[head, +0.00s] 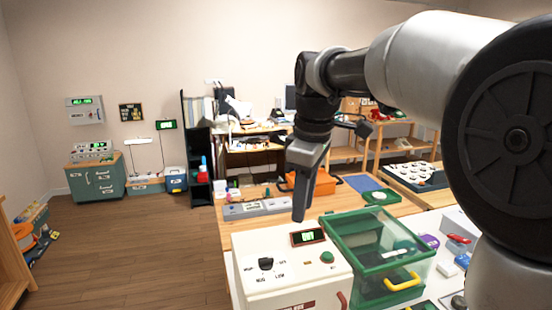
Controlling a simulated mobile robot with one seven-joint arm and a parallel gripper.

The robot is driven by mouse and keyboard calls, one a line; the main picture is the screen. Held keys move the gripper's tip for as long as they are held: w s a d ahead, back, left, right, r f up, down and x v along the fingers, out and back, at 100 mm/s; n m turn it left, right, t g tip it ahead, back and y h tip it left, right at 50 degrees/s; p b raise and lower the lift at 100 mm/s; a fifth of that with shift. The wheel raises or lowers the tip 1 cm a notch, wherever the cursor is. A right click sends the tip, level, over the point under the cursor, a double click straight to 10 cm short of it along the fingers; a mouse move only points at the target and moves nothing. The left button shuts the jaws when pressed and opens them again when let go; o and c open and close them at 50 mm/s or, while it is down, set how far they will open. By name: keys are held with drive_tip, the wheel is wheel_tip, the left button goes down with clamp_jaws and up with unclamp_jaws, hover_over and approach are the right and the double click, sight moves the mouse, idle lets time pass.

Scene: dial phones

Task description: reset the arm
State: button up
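My arm reaches in from the right side of the head view and bends down at the wrist. My gripper (300,206) points downward above the back edge of a white control box. Its fingers look like one narrow dark shape from this side, so I cannot tell whether they are open or shut. I see no object hanging from it. The white box (290,262) has a black dial (266,263), a small green-lit display (308,237) and a green button (327,257).
A green-framed clear case (378,245) with a yellow handle stands right of the white box. A grey panel (257,208) and an orange toolbox (313,182) lie behind the gripper. A green cabinet (96,180) stands far left. The wooden floor (130,240) at left is clear.

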drive_tip(key=s+d+f+m+t, duration=0.1)
drive_tip(key=s+d+f+m, duration=0.1)
drive_tip(key=s+m, duration=0.2)
drive_tip(key=s+d+f+m+t, duration=0.1)
drive_tip(key=s+d+f+m, duration=0.1)
drive_tip(key=s, duration=0.8)
drive_tip(key=s+d+f+m+t, duration=0.2)
drive_tip(key=s+d+m, duration=0.2)
drive_tip(key=s+m, duration=0.3)
drive_tip(key=shift+d+f+h, duration=0.15)
drive_tip(key=shift+f+h, duration=0.1)
drive_tip(key=shift+h, duration=0.15)
drive_tip(key=shift+o, duration=0.2)
